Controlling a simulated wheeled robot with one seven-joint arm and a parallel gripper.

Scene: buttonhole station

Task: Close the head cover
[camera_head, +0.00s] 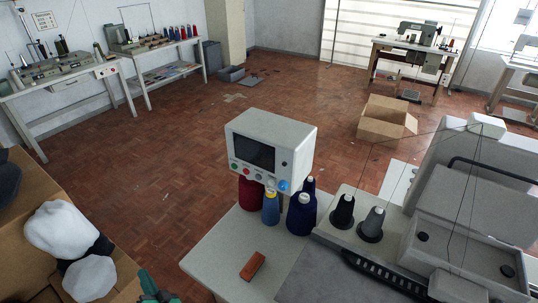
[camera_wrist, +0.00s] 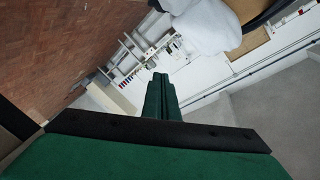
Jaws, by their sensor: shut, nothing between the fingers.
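The grey buttonhole machine (camera_head: 480,205) stands on the table at the right in the head view, cut off by the frame edge. A flat, rimmed grey panel (camera_head: 462,254) with dark round knobs lies at its front. I cannot tell for sure which part is the head cover, or how far open it is. My gripper shows only partly at the bottom left of the head view, with green parts (camera_head: 155,291), well left of the machine. In the wrist view my gripper's green fingers (camera_wrist: 161,92) are together and empty, touching nothing visible.
A control box (camera_head: 268,148) with a screen, thread cones (camera_head: 303,213) and a reddish block (camera_head: 252,266) occupy the pale table (camera_head: 218,246). A cardboard box with white bundles (camera_head: 62,230) stands at the left. An open carton (camera_head: 385,118) sits on the floor behind. The middle floor is clear.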

